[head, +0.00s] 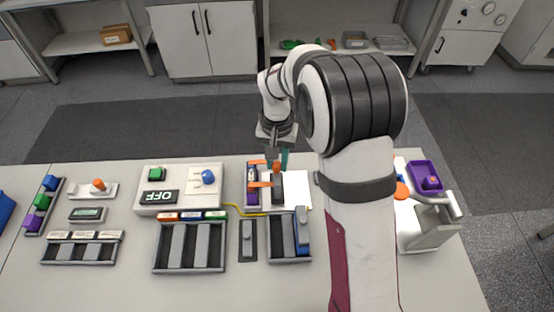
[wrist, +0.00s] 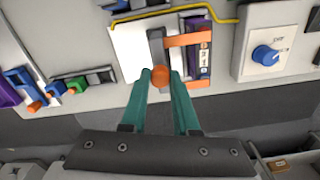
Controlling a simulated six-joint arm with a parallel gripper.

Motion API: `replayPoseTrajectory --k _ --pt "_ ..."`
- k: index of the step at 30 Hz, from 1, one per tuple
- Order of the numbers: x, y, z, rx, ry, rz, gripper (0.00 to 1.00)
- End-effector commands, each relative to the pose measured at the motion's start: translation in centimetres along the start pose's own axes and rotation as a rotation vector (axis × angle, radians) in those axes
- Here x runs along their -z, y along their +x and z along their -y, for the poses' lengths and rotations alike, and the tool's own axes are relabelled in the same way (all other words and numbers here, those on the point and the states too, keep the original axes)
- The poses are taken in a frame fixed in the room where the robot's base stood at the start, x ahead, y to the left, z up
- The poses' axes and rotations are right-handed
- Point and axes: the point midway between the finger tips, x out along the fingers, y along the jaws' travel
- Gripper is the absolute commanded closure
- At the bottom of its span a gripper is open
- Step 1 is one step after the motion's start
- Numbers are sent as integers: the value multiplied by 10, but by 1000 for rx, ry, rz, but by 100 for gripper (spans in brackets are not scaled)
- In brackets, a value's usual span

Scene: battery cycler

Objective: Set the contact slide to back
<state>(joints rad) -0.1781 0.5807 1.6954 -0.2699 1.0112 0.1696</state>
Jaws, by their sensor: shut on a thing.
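The contact slide (head: 278,188) is a dark block on a white plate, right of a purple battery cradle (head: 250,197). It also shows in the wrist view (wrist: 156,45). Its orange knob (wrist: 160,76) sits between the teal fingertips of my gripper (wrist: 160,75), which is shut on it. In the head view my gripper (head: 277,160) reaches down over the far end of the slide. Two orange contact arms (head: 260,184) extend from the slide across the cradle. A cell (wrist: 205,58) shows in the cradle between the arms in the wrist view.
Left of the cradle stands a white box with a blue knob (head: 208,177), a green button (head: 156,174) and an OFF display (head: 158,197). Cell trays (head: 189,270) lie nearer. A yellow cable (head: 245,213) runs between. My arm covers the area to the right.

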Motion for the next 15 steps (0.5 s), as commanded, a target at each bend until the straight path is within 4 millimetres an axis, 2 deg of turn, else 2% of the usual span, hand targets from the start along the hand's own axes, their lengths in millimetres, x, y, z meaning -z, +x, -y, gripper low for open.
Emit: replayPoseTrajectory --k 12,15 --pt "0 -1 0 1 1 -1 100" --pt "3 -1 -10 1 3 -1 100"
